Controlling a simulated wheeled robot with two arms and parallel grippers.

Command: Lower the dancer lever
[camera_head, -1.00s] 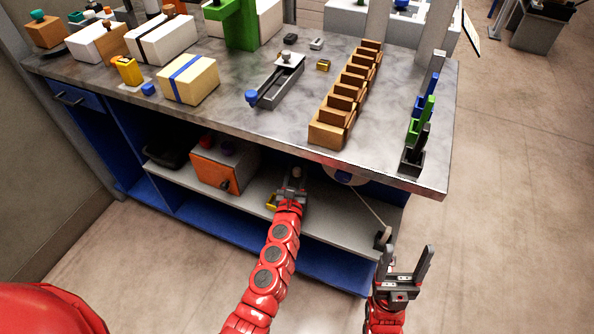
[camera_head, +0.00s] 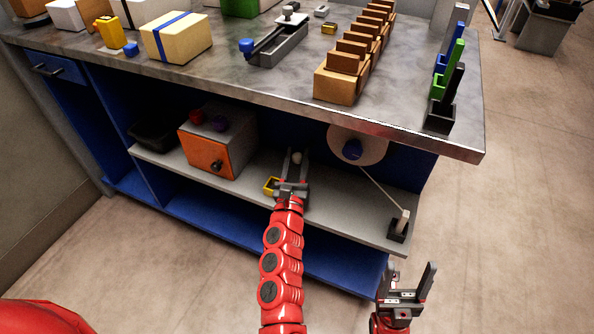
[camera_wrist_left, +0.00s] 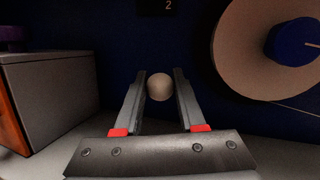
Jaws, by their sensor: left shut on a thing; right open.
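A pale round knob (camera_head: 297,157) shows between the fingers of my left gripper (camera_head: 294,163), under the tabletop above the grey shelf. I take it as the dancer lever's end; the rest of the lever is hidden. In the left wrist view the knob (camera_wrist_left: 160,87) sits between the two fingers (camera_wrist_left: 160,95), which are shut on it. A pale roll with a blue hub (camera_head: 352,149) hangs to the right, and a thin line runs from it down to a small block in a dark holder (camera_head: 399,229). My right gripper (camera_head: 411,275) is open and empty in front of the bench.
An orange-fronted grey box (camera_head: 207,157) stands on the shelf (camera_head: 340,211) left of my left gripper. A small yellow tray (camera_head: 270,187) is close beside that gripper. The tabletop edge (camera_head: 400,138) overhangs the shelf. Open floor (camera_head: 520,250) lies to the right.

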